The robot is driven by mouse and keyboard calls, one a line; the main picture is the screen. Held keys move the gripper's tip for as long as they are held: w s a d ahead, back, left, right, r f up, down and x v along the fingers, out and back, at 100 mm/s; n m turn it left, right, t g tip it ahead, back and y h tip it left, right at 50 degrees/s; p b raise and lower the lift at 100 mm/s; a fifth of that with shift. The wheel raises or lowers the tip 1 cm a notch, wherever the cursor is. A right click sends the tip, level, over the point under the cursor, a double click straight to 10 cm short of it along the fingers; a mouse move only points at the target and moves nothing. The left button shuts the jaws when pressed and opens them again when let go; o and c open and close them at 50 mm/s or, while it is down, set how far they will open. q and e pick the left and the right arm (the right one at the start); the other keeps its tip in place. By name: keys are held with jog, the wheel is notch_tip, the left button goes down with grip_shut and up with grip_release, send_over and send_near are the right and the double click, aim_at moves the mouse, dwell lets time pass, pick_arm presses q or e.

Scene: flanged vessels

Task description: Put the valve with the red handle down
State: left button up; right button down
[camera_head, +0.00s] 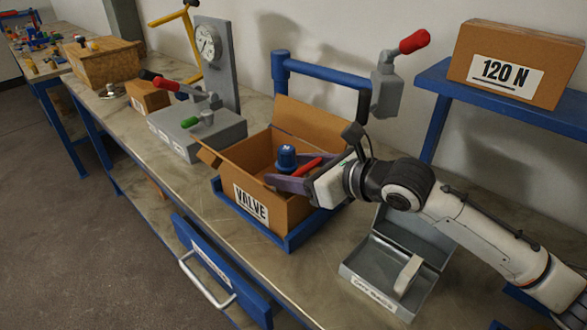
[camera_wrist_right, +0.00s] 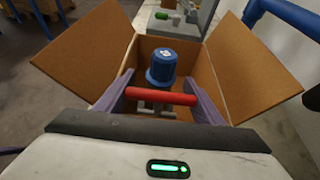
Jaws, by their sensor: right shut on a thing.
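The valve's red handle (camera_head: 306,167) is between the purple fingers of my right gripper (camera_head: 290,178), at the open cardboard box labelled VALVE (camera_head: 251,203). In the right wrist view the red handle (camera_wrist_right: 162,99) runs crosswise from finger to finger, with grey metal parts under it. A blue cap (camera_head: 287,157) stands upright just beyond the handle; it also shows in the wrist view (camera_wrist_right: 161,66). I cannot tell whether the cap belongs to the same valve. The box walls hide the valve's underside, so its contact with the box floor is unclear. My left gripper is not in view.
The box sits in a blue tray (camera_head: 284,243) with its flaps spread. An open grey metal case (camera_head: 391,266) stands to the right. A grey fixture with a gauge (camera_head: 208,43) is behind left. A box labelled 120 N (camera_head: 516,65) is on a blue shelf.

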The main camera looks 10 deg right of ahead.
jog(key=shift+r, duration=0.15)
jog(key=shift+f, duration=0.35)
jog(key=shift+f, duration=0.15)
jog(key=c, duration=0.8)
grip_release()
jog(key=shift+f, duration=0.2)
jog(key=shift+o, duration=0.2)
jog(key=shift+r, duration=0.1)
jog(key=shift+r, duration=0.35)
jog(key=shift+s+d+r, duration=0.15)
jog(key=shift+s+r, duration=0.05)
jog(key=shift+r, duration=0.05)
jog(key=v, duration=1.1)
jog(key=shift+s+b, duration=0.2)
jog(key=shift+b, duration=0.2)
